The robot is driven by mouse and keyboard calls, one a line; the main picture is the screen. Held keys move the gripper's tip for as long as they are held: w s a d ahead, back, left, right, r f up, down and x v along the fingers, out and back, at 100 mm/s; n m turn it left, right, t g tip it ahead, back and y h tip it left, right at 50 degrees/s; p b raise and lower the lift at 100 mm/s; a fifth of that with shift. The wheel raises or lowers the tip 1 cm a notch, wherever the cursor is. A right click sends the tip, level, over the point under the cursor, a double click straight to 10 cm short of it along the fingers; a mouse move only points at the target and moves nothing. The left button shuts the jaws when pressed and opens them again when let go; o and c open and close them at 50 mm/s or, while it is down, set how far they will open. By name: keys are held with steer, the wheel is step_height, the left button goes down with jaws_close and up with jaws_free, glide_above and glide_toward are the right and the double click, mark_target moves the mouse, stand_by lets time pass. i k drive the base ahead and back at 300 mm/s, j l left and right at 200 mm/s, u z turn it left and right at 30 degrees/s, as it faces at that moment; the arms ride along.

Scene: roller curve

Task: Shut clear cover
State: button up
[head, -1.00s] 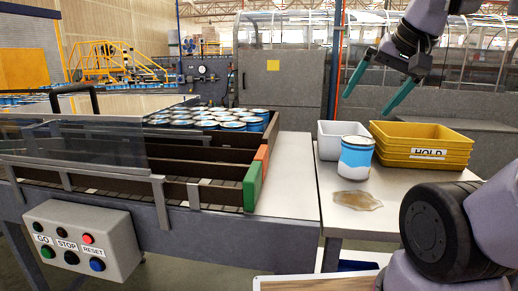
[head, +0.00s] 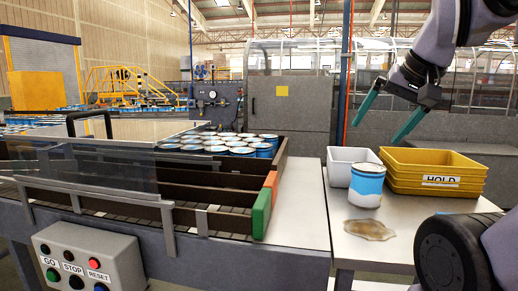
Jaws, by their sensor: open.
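The clear cover (head: 85,166) is a see-through panel over the left part of the roller conveyor, with a black handle (head: 89,122) standing up at its far side. A pale flat surface lies behind it. I cannot tell how far the cover is open. My gripper (head: 378,122) is in the air at the upper right, above the side table and well to the right of the cover. Its two green fingers are spread apart with nothing between them.
Several blue-and-white cans (head: 225,146) stand on the conveyor. A control box (head: 88,258) hangs at its front left. The side table (head: 342,213) holds one can (head: 367,185), a white bin (head: 346,162), stacked yellow HOLD bins (head: 433,173) and a brown spill (head: 369,230).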

mark_target(108, 131)
steer(key=k+j+u, duration=0.1)
steer(key=j, duration=0.5)
steer(key=k+j+u, duration=0.1)
steer(key=j, duration=0.5)
